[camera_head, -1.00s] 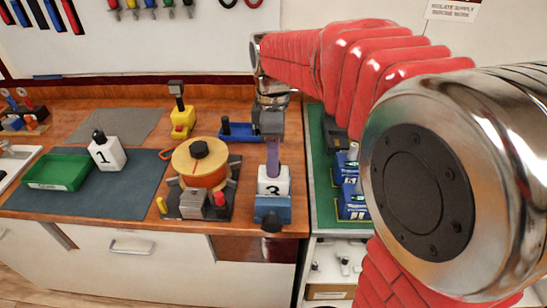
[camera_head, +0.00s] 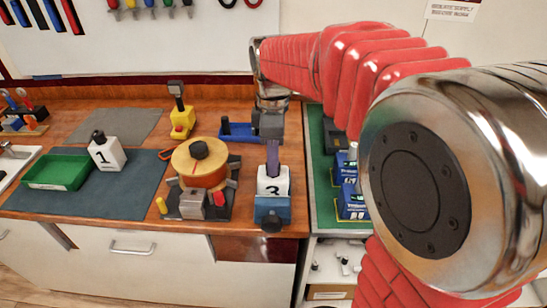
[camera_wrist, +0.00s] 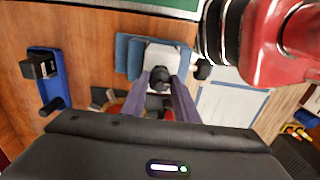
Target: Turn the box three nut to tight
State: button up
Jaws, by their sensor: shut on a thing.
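Box three (camera_head: 268,184) is a white box marked 3, upright in a blue vise (camera_head: 272,208) at the front edge of the wooden bench. In the wrist view its white top (camera_wrist: 166,52) shows between the blue vise jaws (camera_wrist: 129,56). The dark nut (camera_wrist: 160,76) is on that top. My gripper (camera_head: 273,170) points down over the box, and its purple fingers hide the nut in the head view. In the wrist view my gripper (camera_wrist: 160,80) is shut on the nut, with one finger on each side.
A wooden spool (camera_head: 200,166) on a dark base stands left of the vise. Box one (camera_head: 107,155) and a green tray (camera_head: 56,172) are on a grey mat farther left. A blue holder (camera_head: 238,132) lies behind. Blue boxes (camera_head: 352,203) stand on a green mat at right.

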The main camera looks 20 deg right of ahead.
jog(key=shift+m, duration=0.4)
jog(key=m, duration=1.7)
jog(key=shift+m, duration=0.4)
jog(key=m, duration=0.6)
jog(key=shift+m, duration=0.3)
jog(key=o, duration=1.1)
jog(key=shift+c, duration=0.2)
